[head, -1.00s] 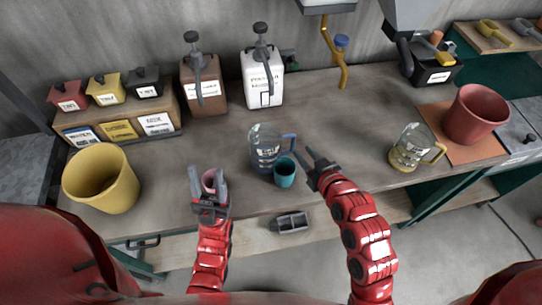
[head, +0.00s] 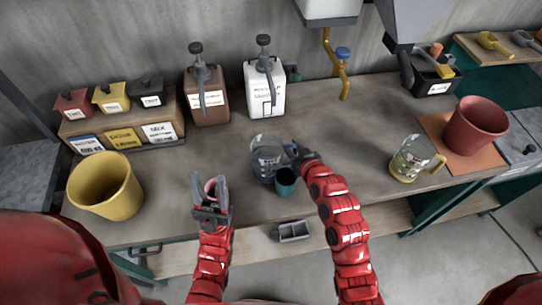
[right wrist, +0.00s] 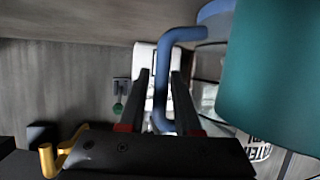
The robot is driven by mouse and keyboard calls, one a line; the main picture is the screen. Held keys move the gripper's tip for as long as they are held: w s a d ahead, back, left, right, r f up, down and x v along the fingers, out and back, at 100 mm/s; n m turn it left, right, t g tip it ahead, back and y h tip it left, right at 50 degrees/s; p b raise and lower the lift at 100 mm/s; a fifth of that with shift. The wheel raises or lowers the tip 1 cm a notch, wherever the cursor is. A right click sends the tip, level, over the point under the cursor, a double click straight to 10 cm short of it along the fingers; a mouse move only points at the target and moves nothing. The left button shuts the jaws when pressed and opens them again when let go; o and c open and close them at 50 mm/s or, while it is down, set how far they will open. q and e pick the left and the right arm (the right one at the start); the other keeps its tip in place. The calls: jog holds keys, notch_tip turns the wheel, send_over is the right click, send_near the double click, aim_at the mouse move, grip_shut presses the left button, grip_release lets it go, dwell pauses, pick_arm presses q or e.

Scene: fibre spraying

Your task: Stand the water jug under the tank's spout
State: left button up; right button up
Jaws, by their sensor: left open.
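The water jug (head: 266,152), clear with a blue handle, stands upright on the bench in the head view. My right gripper (head: 296,152) is at its handle. In the right wrist view the blue handle (right wrist: 163,85) runs between the fingers of my right gripper (right wrist: 163,75), which look open with a gap around it. The tank (head: 328,10) hangs at the top, with its yellow spout (head: 330,50) above the bench, right of and behind the jug. My left gripper (head: 210,180) is open, a pink cup (head: 211,187) showing between its fingers.
A teal cup (head: 285,183) stands close in front of the jug and also shows large in the right wrist view (right wrist: 275,75). A yellow-handled jug (head: 411,160) stands to the right. White (head: 266,88) and brown (head: 207,98) dispensers stand behind. Bench below the spout looks clear.

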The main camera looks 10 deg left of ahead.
jog(key=shift+w+a+f, duration=0.2)
jog(key=shift+w+f, duration=0.05)
jog(key=shift+w, duration=0.05)
grip_shut()
dwell(1.3)
